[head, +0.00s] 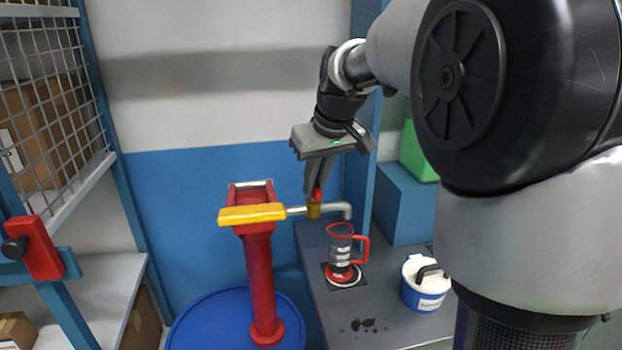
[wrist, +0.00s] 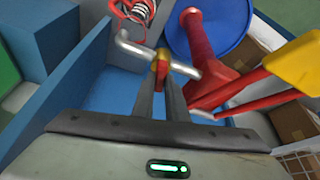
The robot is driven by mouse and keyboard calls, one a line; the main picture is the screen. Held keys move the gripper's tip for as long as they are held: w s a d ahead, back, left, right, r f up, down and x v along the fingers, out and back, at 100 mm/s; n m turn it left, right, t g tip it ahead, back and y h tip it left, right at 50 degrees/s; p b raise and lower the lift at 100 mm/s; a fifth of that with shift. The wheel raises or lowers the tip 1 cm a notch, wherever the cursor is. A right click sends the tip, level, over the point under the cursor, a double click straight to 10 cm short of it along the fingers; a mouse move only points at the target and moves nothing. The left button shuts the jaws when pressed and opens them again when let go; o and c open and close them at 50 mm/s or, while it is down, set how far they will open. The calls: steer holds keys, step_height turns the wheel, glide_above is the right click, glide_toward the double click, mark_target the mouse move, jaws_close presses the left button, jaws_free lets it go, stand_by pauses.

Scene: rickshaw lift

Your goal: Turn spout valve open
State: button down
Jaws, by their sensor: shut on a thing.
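The spout is a grey pipe (head: 338,207) that leaves the red hand pump (head: 259,280) to the right and bends down over a clear jug (head: 340,245) with a red rim and handle. A yellow valve (head: 313,211) with a small red handle (head: 317,193) sits on the pipe. My gripper (head: 314,188) points down from above, its fingers shut on the red valve handle. In the wrist view, the fingers of my gripper (wrist: 164,90) meet at the valve (wrist: 161,66) and partly hide the handle.
The pump with its yellow-gripped lever (head: 252,214) stands on a blue drum (head: 205,320). The jug stands on a grey bench (head: 375,328), beside a white-and-blue lidded container (head: 425,283). A blue box (head: 405,205) is behind. A mesh rack (head: 55,100) is at left.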

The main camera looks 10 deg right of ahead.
steer(key=n+y, duration=0.1)
steer(key=n, duration=0.2)
steer(key=shift+w+d+n+p, duration=0.1)
steer(key=shift+d+n+p, duration=0.05)
steer(key=shift+n+p, duration=0.2)
steer(key=n+g+y+p, duration=0.1)
steer(key=n, duration=0.2)
steer(key=shift+d+r+n, duration=0.1)
steer(key=shift+n, duration=0.25)
steer(key=n+g+p, duration=0.1)
steer(key=n, duration=0.1)
steer(key=n+g+y+p, duration=0.1)
steer(key=n, duration=0.1)
steer(key=shift+w, duration=0.2)
steer(key=shift+n+g+p, duration=0.6)
steer(key=shift+n+p, duration=0.3)
steer(key=shift+n, duration=0.7)
steer(key=shift+w, duration=0.1)
steer(key=c, duration=1.8)
jaws_free()
steer(key=shift+o, duration=0.2)
